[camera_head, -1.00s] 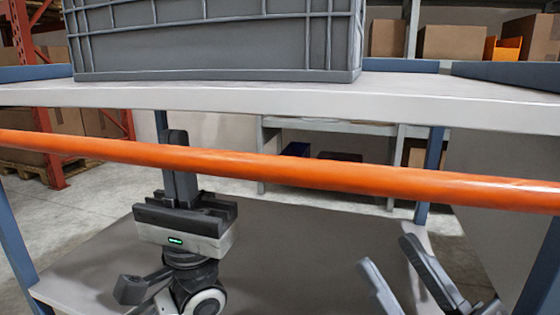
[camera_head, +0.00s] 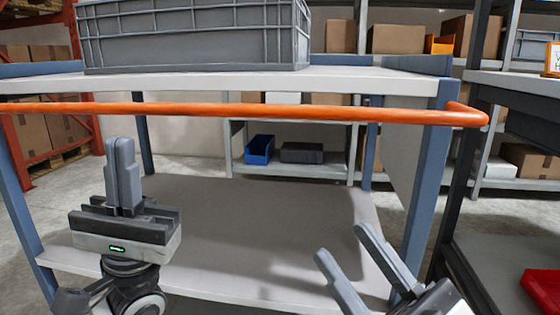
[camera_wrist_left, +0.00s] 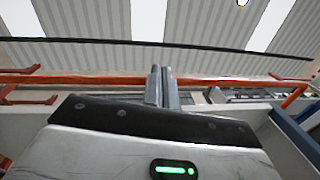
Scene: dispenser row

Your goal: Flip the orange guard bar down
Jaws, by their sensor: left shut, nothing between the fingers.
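The orange guard bar (camera_head: 230,111) runs nearly level across the front of the grey-and-blue shelf rack, just below the upper shelf's edge, and bends back at its right end. My left gripper (camera_head: 121,145) is shut and empty, its fingers pointing up, with their tips below the bar in the head view. In the left wrist view the shut fingers (camera_wrist_left: 160,72) stand in front of a long orange bar (camera_wrist_left: 100,79). My right gripper (camera_head: 342,244) is open and empty at the lower right, well below the bar.
A grey crate (camera_head: 200,38) sits on the upper shelf (camera_head: 350,80) above the bar. The lower shelf (camera_head: 260,220) is bare. Blue posts (camera_head: 425,180) stand at the rack's sides. A dark rack with a red bin (camera_head: 543,290) stands at the right.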

